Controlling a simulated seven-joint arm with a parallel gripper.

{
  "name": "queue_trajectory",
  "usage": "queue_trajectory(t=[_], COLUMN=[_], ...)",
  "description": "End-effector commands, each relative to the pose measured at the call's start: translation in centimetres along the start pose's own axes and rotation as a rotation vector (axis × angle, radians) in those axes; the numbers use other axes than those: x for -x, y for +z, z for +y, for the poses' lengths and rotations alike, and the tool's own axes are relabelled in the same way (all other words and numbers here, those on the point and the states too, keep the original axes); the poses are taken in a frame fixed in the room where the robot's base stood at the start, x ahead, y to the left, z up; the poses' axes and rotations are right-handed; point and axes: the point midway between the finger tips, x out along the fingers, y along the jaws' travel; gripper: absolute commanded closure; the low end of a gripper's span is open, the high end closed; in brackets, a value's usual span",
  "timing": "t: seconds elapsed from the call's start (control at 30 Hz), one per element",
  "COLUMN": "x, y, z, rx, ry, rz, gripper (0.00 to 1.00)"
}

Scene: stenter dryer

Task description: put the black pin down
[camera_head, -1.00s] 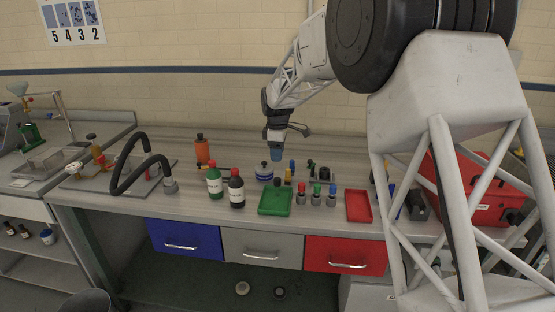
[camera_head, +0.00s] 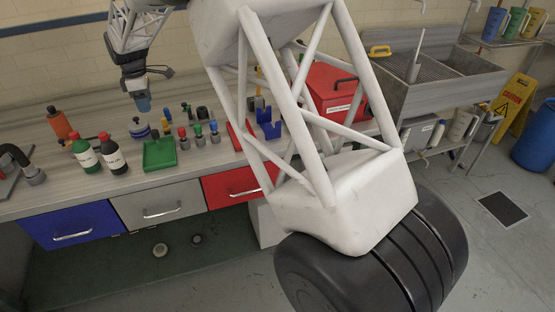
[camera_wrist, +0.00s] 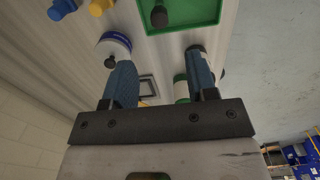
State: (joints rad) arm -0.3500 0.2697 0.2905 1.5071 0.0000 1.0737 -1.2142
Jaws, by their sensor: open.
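My gripper (camera_head: 142,103) hangs over the back of the bench in the head view, above the blue-and-white jar. In the wrist view its two blue fingers (camera_wrist: 161,66) are spread with nothing between them. A black-topped piece (camera_wrist: 158,15), apparently the black pin, shows at the edge of the green tray (camera_wrist: 184,24), apart from and beyond the fingertips. The green tray (camera_head: 159,154) lies on the bench in the head view.
The blue-and-white jar (camera_head: 139,131) stands near the gripper. A green bottle (camera_head: 84,152), a dark bottle (camera_head: 112,155) and an orange bottle (camera_head: 59,123) stand left. Small coloured pieces (camera_head: 198,133) stand right of the tray. A red toolbox (camera_head: 335,92) is farther right.

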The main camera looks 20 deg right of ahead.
Motion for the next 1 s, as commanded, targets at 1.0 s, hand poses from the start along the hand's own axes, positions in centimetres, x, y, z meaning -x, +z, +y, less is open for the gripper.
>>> queue_trajectory(t=[1.0], x=[11.0], y=[17.5], z=[-19.6], rx=[-0.644], ry=[0.090], rz=[0.049], gripper=[0.47])
